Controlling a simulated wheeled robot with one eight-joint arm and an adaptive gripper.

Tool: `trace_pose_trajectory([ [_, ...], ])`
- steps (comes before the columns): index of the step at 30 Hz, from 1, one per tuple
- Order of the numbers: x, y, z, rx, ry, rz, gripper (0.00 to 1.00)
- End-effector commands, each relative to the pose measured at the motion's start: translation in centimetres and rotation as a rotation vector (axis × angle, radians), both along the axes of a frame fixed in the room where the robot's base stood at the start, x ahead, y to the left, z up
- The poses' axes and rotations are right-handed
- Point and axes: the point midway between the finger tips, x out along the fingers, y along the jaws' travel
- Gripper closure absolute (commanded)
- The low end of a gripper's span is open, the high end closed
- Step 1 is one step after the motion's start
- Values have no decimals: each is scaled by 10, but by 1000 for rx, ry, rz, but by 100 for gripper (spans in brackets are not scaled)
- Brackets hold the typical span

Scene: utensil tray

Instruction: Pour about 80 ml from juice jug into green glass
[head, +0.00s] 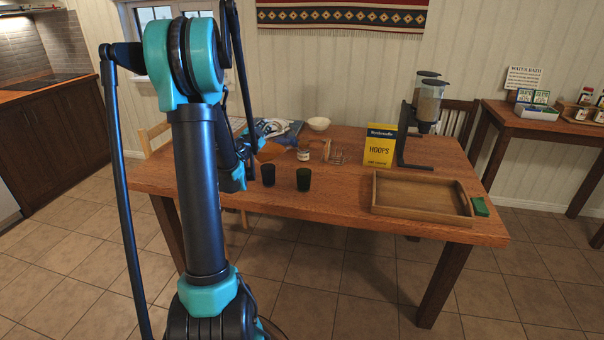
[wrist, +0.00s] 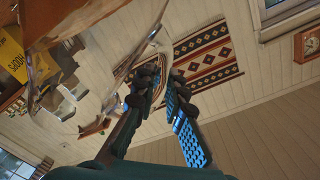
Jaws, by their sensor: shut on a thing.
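The green glass (head: 303,179) stands upright near the front edge of the wooden table in the head view. In the wrist view my gripper (wrist: 160,84) is shut on the handle of a clear jug (wrist: 108,68), which fills the upper left. The jug is see-through, and I cannot tell how much juice is in it. The wrist picture is strongly tilted, so the jug's own tilt is unclear. In the head view my arm hides the fingers and most or all of the jug, left of the glasses. No stream of juice shows.
A dark blue glass (head: 268,175) stands just left of the green one. A yellow cereal box (head: 380,146), dispenser (head: 425,110) and wooden tray (head: 422,220) stand to the right.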

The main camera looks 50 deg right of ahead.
Motion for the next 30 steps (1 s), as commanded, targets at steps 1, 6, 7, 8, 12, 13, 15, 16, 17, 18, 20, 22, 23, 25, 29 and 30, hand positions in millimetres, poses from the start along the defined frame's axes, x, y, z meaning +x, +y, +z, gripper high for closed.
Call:
trace_pose_trajectory([
  [1, -2, -1, 0, 4, -9, -1, 100],
  [6, -7, -2, 1, 15, -40, -1, 100],
  [7, -8, -2, 1, 17, -44, -1, 100],
  [8, -9, -2, 1, 19, -49, -1, 100],
  [12, -12, -2, 2, 26, -67, -1, 100],
  [13, -12, -2, 2, 26, -70, -2, 100],
  [15, -13, -2, 1, 29, -78, -2, 100],
  [16, -14, -3, 1, 31, -80, -3, 100],
  [17, -14, -3, 1, 32, -83, -3, 100],
  [18, -15, -3, 0, 34, -87, -3, 100],
  [20, -16, -3, 0, 36, -92, -3, 100],
  [22, -17, -3, -1, 38, -98, -3, 100],
  [23, -17, -3, -1, 39, -100, -3, 100],
  [25, -18, -4, -1, 41, -105, -4, 100],
  [29, -20, -4, -2, 45, -117, -4, 100],
  [30, -21, -4, -3, 46, -120, -4, 100],
])
